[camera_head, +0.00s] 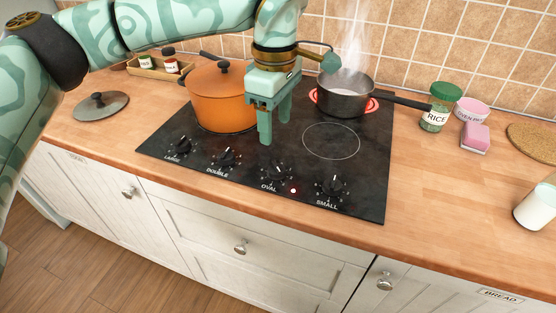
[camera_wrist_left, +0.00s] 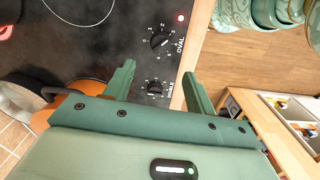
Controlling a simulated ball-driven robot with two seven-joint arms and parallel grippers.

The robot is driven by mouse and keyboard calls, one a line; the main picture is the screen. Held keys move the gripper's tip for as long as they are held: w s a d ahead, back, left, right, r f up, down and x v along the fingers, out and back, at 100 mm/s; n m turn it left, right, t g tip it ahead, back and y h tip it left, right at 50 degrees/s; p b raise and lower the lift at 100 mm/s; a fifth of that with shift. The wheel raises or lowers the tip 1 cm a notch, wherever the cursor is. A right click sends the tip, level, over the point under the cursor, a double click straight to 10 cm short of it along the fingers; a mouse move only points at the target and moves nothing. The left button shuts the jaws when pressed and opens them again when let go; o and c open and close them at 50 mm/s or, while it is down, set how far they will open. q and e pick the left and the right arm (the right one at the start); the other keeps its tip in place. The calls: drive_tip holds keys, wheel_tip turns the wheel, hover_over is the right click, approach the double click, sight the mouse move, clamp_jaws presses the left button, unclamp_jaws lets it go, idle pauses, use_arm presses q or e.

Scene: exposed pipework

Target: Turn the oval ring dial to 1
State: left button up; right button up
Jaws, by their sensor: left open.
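The oval ring dial (camera_head: 278,175) is a black knob with white marks on the front of the black hob, above the label OVAL. It also shows in the left wrist view (camera_wrist_left: 160,39), beside a lit red lamp; I cannot read its setting surely. My left gripper (camera_head: 275,126) is open and empty, fingers pointing down above the hob, behind the dial in the head view. In the left wrist view the open fingers (camera_wrist_left: 158,73) are apart from the oval dial, with the double dial (camera_wrist_left: 154,87) seen between them. My right gripper is not in view.
An orange pot (camera_head: 215,97) stands left of the gripper. A steaming dark pan (camera_head: 345,96) sits on a glowing red ring at the back right. The small dial (camera_head: 331,187) and large dial (camera_head: 180,146) flank the others. The front right hob is bare.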

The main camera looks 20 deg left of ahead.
sight(276, 166)
use_arm(q)
wheel_tip(276, 166, down, 10)
drive_tip(key=b, duration=0.2)
drive_tip(key=shift+r+b, duration=0.25)
drive_tip(key=shift+b, duration=0.1)
drive_tip(key=shift+f, duration=0.45)
drive_tip(key=c, duration=1)
